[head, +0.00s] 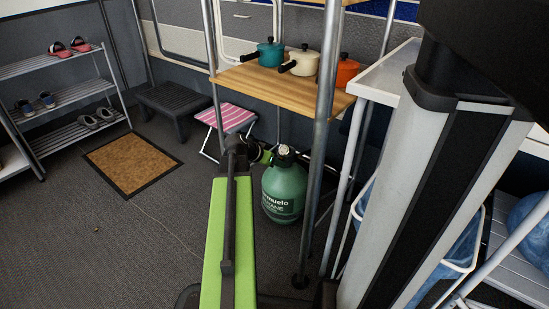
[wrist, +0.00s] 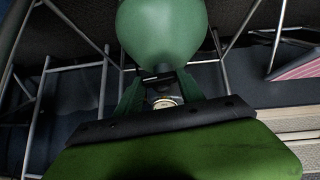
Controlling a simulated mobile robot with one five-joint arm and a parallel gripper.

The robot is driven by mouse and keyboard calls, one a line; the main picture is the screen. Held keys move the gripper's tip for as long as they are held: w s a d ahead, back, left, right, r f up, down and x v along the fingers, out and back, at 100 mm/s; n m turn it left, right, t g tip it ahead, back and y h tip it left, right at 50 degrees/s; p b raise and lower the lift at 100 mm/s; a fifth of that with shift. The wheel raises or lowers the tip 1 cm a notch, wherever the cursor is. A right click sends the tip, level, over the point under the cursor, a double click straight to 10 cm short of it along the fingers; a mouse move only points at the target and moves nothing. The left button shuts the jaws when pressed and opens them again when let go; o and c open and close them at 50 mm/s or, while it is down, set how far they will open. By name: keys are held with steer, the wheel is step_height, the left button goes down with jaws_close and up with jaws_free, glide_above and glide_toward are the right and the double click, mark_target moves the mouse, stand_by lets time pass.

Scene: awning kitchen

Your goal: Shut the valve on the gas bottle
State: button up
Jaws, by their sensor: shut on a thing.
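The green gas bottle (head: 284,195) stands upright on the floor under the wooden shelf, with pale lettering on its front. Its valve (head: 285,150) is at the top, partly hidden by my gripper (head: 271,155), which reaches it from the left. In the wrist view the picture is turned over, with the bottle (wrist: 162,32) at the top. There the green fingers of my gripper (wrist: 157,78) close from both sides on a dark part at the bottle's neck. A pale round piece shows between the fingers. The valve's exact setting cannot be told.
A wooden shelf (head: 265,82) with several pots hangs above the bottle on metal posts (head: 318,150), close to its right. A pink striped stool (head: 226,116) and a dark step stool (head: 176,101) stand behind. The floor around a brown mat (head: 131,164) is open.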

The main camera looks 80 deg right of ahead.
steer(key=shift+s+a+m+t+h, duration=0.15)
steer(key=shift+s+m+t+h, duration=0.15)
steer(key=shift+m+t, duration=0.1)
steer(key=o, duration=1.3)
steer(key=shift+o, duration=0.3)
steer(key=shift+w, duration=0.1)
steer(key=shift+r, duration=0.15)
